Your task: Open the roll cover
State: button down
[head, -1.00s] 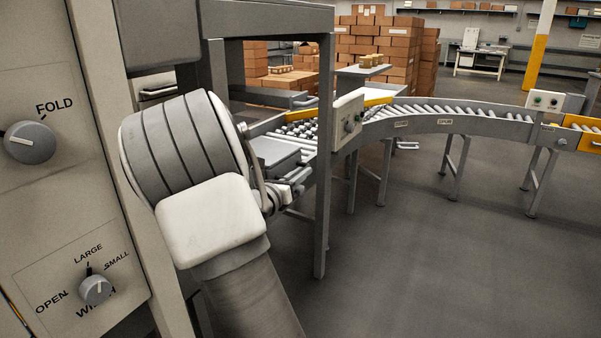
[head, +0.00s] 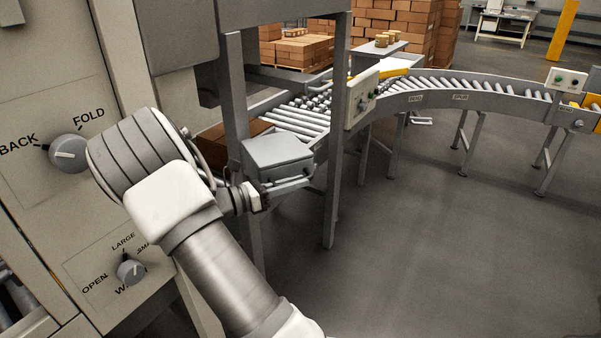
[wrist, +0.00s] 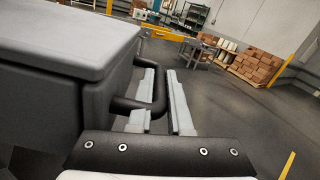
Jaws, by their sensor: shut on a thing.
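The roll cover, a grey box-like housing with a flat lid (head: 278,150), sits on the machine's side in front of the rollers. It fills the left of the wrist view (wrist: 60,75). A dark bent bar handle (wrist: 160,75) sticks out from its side. My gripper (wrist: 163,100) is shut on this handle, with one pale finger on each side of the bar. In the head view my gripper (head: 300,182) reaches along the front of the cover, and the handle is too small there to make out. The lid looks level; its hinge is not visible.
A control panel with a FOLD/BACK knob (head: 69,153) and a lower OPEN/LARGE/SMALL knob (head: 131,271) stands close left of my arm. A grey upright post (head: 336,140) stands right of the cover. A curved roller conveyor (head: 450,98) runs behind. The floor at right is clear.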

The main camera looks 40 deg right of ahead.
jog(key=shift+a, duration=0.2)
jog(key=c, duration=0.8)
grip_release()
jog(key=shift+c, duration=0.2)
jog(key=shift+r, duration=0.55)
notch_tip(320, 180, up, 3)
jog(key=shift+r+p, duration=0.2)
jog(key=shift+p, duration=0.35)
jog(key=s+d+r+p, duration=0.1)
jog(key=s+d+r, duration=0.5)
jog(key=s, duration=0.4)
jog(key=shift+d+r, duration=0.25)
jog(key=shift+w, duration=0.1)
